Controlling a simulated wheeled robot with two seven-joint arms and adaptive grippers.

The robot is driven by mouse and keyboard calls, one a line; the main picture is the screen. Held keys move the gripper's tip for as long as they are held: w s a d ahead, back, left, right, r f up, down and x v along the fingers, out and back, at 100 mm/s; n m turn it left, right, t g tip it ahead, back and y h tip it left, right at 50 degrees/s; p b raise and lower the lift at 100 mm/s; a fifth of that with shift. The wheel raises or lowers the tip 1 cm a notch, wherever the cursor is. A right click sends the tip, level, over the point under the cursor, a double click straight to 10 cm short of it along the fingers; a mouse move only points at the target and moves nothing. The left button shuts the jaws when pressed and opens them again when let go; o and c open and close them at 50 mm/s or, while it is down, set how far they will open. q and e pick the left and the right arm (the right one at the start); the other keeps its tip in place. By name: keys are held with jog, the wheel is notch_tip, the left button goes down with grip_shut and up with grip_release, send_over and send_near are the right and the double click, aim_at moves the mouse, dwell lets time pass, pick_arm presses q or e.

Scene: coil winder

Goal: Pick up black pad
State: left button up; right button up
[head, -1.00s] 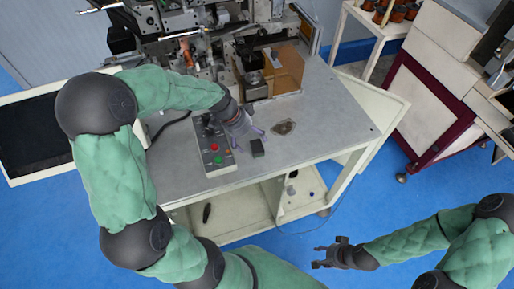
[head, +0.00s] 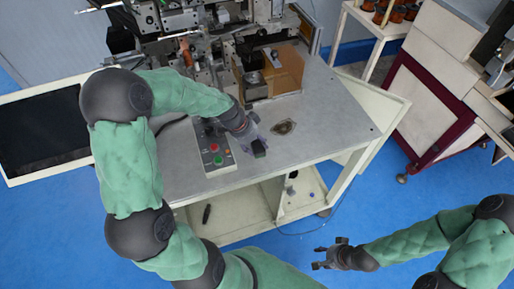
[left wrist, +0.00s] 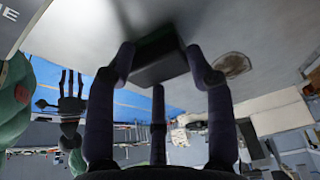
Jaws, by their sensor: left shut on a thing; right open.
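The black pad (head: 259,149) is a small dark block at the front middle of the grey table. My left gripper (head: 256,141) comes down over it from the left and is shut on it. In the left wrist view the black pad (left wrist: 160,62) sits between the fingers of my left gripper (left wrist: 160,70), close to the grey tabletop. I cannot tell whether the pad still touches the table. My right gripper (head: 328,257) is open and empty, low over the blue floor at the bottom right.
A control box (head: 214,152) with red and green buttons lies just left of the pad. A brown flat piece (head: 283,127) lies to its right. The winding machine (head: 200,55) and an orange-brown guard (head: 286,70) stand behind. The table's right part is clear.

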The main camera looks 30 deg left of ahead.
aim_at(256, 146)
pick_arm(q)
notch_tip(256, 146, up, 10)
jog(key=p, duration=0.1)
jog(key=shift+p, duration=0.3)
dwell(0.3)
